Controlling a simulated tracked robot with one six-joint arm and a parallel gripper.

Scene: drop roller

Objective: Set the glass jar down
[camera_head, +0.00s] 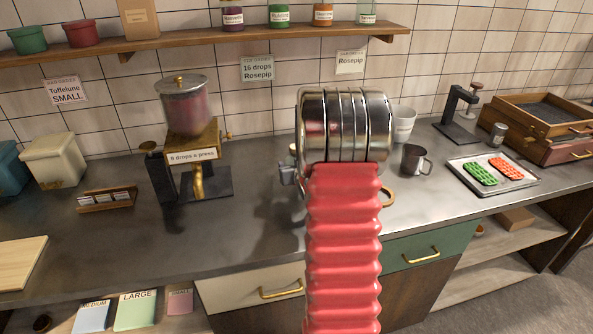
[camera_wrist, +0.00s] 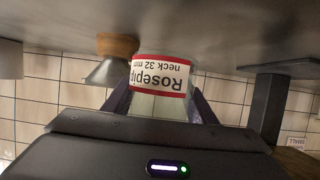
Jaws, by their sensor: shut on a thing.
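The glass jar (camera_wrist: 160,107) shows in the wrist view, which is upside down. It bears a white label with a red border (camera_wrist: 161,75) reading "Rosepip" and "neck 32 mm". My gripper (camera_wrist: 161,100) is shut on it, with a dark finger on each side. The jar is close to the grey counter surface; I cannot tell whether it touches. In the head view my red and silver arm hides the jar and most of the gripper.
The dispenser (camera_head: 188,138) stands left of my arm on the grey counter (camera_head: 110,240). A metal mug (camera_head: 414,160), white cup (camera_head: 403,124) and tray (camera_head: 512,183) with red and green moulds are to the right. Bare counter lies between dispenser and arm.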

